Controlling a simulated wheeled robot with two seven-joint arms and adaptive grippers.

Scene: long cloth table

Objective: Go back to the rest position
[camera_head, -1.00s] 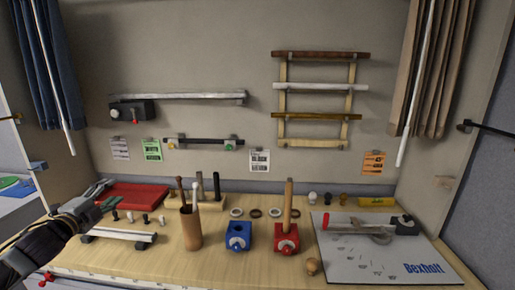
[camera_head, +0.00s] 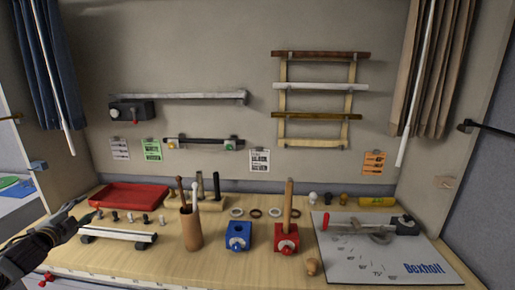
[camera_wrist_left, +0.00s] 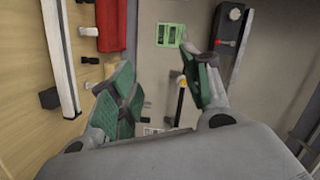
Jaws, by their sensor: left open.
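My left gripper (camera_head: 82,213) is at the left edge of the table in the head view, in front of the red tray (camera_head: 130,194) and near the left end of the silver rail (camera_head: 118,235). In the left wrist view the two green-padded fingers (camera_wrist_left: 158,88) are spread apart with nothing between them. The wrist is turned so that the wall shows behind the fingers, with the tray (camera_wrist_left: 112,22) and rail (camera_wrist_left: 58,60) at the left. My right gripper is not in view.
A wooden cup with sticks (camera_head: 190,228), a blue block (camera_head: 238,236), a red block with an upright wooden rod (camera_head: 287,238) and a grey board (camera_head: 395,262) stand across the table. Several small pegs (camera_head: 130,217) stand behind the rail. Wall racks hang above.

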